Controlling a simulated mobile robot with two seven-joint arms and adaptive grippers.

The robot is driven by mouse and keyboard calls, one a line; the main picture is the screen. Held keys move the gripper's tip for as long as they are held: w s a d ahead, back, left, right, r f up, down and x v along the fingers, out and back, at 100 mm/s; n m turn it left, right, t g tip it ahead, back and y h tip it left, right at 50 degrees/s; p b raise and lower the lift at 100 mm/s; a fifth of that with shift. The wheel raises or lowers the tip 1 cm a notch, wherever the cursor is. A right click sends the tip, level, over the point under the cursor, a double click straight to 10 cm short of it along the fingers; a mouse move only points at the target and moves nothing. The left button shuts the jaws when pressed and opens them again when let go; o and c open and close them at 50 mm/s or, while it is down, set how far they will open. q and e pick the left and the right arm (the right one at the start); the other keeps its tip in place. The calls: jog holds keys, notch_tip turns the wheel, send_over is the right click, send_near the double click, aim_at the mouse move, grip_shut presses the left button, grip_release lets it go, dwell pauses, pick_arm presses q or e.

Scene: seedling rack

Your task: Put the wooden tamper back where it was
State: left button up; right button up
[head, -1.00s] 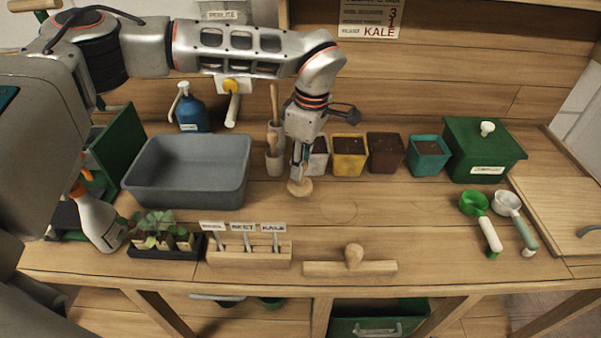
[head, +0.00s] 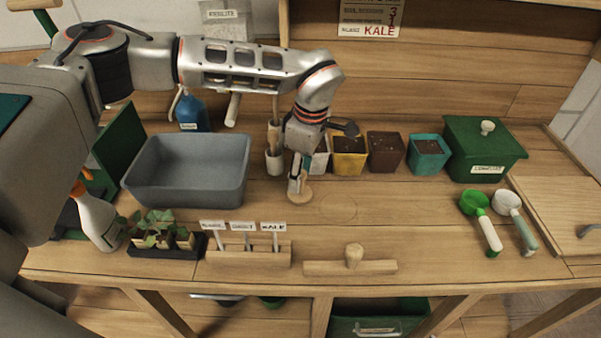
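My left gripper (head: 299,172) points down at the middle of the bench and is shut on the wooden tamper. The tamper's round pale wooden base (head: 301,195) shows just under the fingers; its handle is mostly hidden by them. The base is at or very close to the bench top (head: 400,220); I cannot tell whether it touches. A faint round outline (head: 337,208) shows on the bench just right of the tamper. My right gripper is not in view.
Behind the gripper stand a cup of wooden tools (head: 274,162) and pots, including yellow (head: 349,160), brown (head: 386,155) and teal (head: 428,158). A grey tub (head: 185,190) is left. A label holder (head: 248,257) and knobbed wooden board (head: 350,268) lie in front.

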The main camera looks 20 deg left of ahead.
pick_arm(q)
notch_tip(320, 180, up, 12)
jog(key=d, duration=0.1)
jog(key=shift+d, duration=0.2)
jog(key=shift+s+r, duration=0.1)
dwell(0.4)
